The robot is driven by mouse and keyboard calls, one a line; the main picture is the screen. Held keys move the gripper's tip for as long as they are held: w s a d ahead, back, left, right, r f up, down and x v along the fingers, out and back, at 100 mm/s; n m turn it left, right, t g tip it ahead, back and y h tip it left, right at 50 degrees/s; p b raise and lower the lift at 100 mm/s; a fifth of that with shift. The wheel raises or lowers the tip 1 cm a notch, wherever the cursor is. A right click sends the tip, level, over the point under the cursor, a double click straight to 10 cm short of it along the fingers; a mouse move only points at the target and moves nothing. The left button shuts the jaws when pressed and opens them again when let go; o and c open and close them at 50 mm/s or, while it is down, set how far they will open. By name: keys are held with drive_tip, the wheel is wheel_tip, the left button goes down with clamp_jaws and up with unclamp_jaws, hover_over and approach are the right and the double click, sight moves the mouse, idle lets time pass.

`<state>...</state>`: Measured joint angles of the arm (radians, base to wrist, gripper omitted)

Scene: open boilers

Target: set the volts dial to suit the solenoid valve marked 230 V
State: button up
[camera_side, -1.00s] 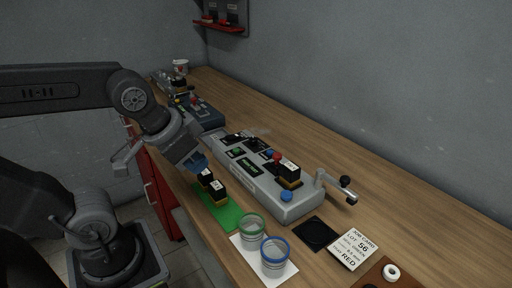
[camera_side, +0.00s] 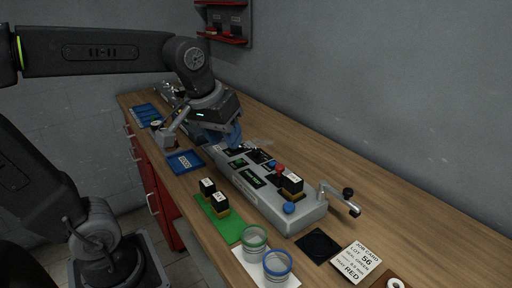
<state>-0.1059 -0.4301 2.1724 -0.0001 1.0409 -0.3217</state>
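The grey test console (camera_side: 300,212) lies along the bench, with dark panels and a green-lit display (camera_side: 250,180) on top. A black block with a white label and a yellowish base (camera_side: 292,184), looking like a solenoid valve, stands on its near end. Two similar blocks (camera_side: 207,187) (camera_side: 221,202) stand on a green mat (camera_side: 228,227). Their markings are too small to read. My gripper (camera_side: 234,138) points down at the console's far end, its blue fingers over or touching the top there. I cannot make out the volts dial; the gripper covers part of that end.
A red knob (camera_side: 279,168), a blue knob (camera_side: 289,208) and a crank handle (camera_side: 345,200) stick up from the console. Two clear cups, green-rimmed (camera_side: 254,238) and blue-rimmed (camera_side: 277,264), stand in front. A job card (camera_side: 356,262) lies right. Blue trays (camera_side: 185,163) (camera_side: 146,115) lie at left.

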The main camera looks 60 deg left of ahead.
drive_tip(key=shift+o, duration=1.3)
drive_tip(key=w+a+r+n+g, duration=0.1)
drive_tip(key=w+a+n, duration=0.5)
drive_tip(key=w, duration=0.3)
drive_tip(key=shift+w+g, duration=0.35)
drive_tip(key=shift+g, duration=0.05)
drive_tip(key=n+g, duration=0.2)
drive_tip(key=n, duration=0.5)
hover_over(256, 150)
wheel_tip(256, 150, down, 4)
wheel_tip(256, 150, down, 14)
drive_tip(key=shift+r, duration=0.25)
drive_tip(key=c, duration=0.9)
